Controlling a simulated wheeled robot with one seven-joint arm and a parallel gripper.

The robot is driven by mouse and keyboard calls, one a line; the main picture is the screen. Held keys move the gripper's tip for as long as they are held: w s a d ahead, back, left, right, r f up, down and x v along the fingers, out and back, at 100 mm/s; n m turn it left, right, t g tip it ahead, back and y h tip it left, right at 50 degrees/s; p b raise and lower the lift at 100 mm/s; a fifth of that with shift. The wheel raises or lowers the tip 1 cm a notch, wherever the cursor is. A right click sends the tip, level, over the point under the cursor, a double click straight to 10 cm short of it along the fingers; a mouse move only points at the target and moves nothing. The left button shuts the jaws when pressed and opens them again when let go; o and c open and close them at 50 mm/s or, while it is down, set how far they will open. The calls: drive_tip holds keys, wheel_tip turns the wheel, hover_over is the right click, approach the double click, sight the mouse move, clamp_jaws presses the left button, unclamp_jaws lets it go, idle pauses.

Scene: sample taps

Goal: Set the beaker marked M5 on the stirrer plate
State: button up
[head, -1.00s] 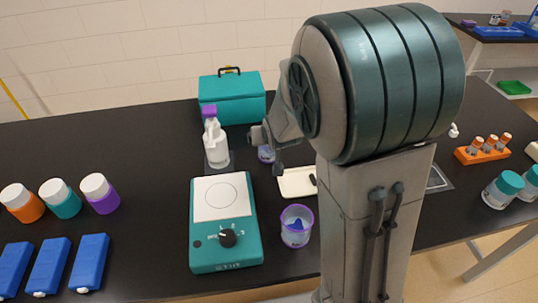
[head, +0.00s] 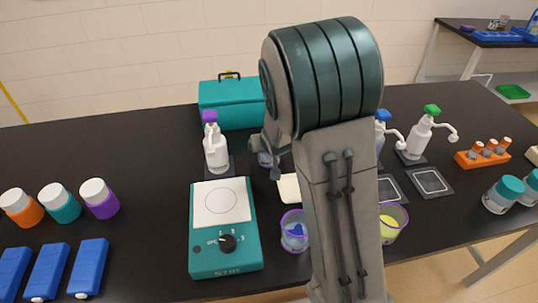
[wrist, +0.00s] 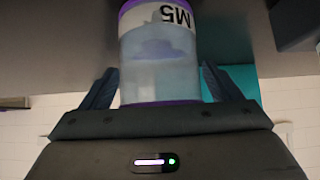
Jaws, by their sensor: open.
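The beaker marked M5 (wrist: 158,55) is clear with a purple rim and pale blue contents. In the wrist view it stands between the two fingers of my gripper (wrist: 162,90), which is open; its label appears upside down there. The stirrer plate (head: 222,203) is a teal unit with a white top, a drawn circle and a black knob. Its top is empty, nearer and left of my gripper.
A purple-capped pump bottle (head: 215,148) stands just behind the stirrer. A second beaker (head: 294,232) with blue contents is right of it, and one with yellow contents (head: 392,222) is beyond my arm. A teal box (head: 228,103) is at the back.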

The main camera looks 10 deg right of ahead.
drive_tip(key=c, duration=1.2)
drive_tip(key=shift+r, duration=0.2)
